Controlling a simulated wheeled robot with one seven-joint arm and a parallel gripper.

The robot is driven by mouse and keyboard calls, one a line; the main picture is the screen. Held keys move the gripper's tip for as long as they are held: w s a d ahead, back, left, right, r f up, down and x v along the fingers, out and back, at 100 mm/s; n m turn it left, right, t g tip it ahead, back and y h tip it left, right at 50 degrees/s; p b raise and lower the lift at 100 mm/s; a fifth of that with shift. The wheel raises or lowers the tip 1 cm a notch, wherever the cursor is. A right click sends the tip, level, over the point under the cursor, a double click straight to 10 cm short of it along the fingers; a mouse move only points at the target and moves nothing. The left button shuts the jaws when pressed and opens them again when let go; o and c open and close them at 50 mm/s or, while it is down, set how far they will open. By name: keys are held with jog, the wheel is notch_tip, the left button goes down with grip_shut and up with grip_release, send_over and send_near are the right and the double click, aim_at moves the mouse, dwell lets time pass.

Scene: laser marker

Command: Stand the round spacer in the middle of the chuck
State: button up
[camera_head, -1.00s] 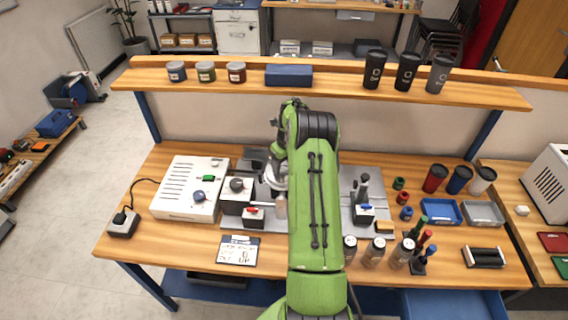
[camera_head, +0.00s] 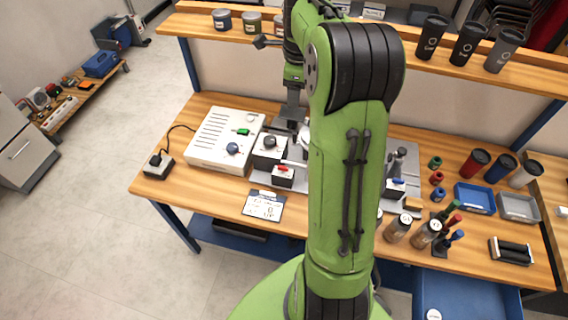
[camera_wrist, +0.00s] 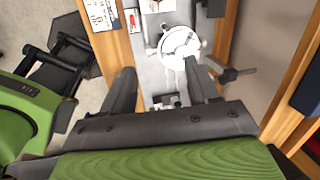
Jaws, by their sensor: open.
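The chuck (camera_wrist: 180,44) is a pale round disc with slots in the wrist view, beyond my fingertips. I see no spacer on it, but glare hides detail. Small ring-like pieces stand in a column right of the machine: green (camera_head: 435,162), red (camera_head: 437,178) and blue (camera_head: 438,195). I cannot tell which is the round spacer. My gripper (camera_wrist: 160,68) is open and empty, its two dark fingers spread over the grey plate. In the head view, my arm hides much of the machine, including most of the chuck area.
A white control box (camera_head: 226,138) stands left on the bench. A blue tray (camera_head: 474,198) and a grey tray (camera_head: 518,208) lie right. Bottles (camera_head: 397,228) and a marker stand (camera_head: 441,243) are at the front. The shelf (camera_head: 420,68) with tumblers (camera_head: 467,44) runs along the back.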

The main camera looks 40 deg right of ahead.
jog(key=s+a+r+n+t, duration=0.1)
jog(key=s+a+r+n, duration=0.2)
jog(key=a+n, duration=0.25)
jog(key=s+a+r+n, duration=0.3)
jog(key=a+n, duration=0.1)
jog(key=a, duration=0.3)
jog(key=s+a+f+n+t, duration=0.1)
jog(key=s+a+n, duration=0.4)
jog(key=s+n, duration=0.3)
jog(key=s+a+f+n+t+y, duration=0.1)
jog(key=s+a+n, duration=0.5)
jog(key=s+n, duration=0.3)
jog(key=shift+n, duration=0.35)
jog(key=shift+a+f, duration=0.1)
jog(key=shift+f, duration=0.1)
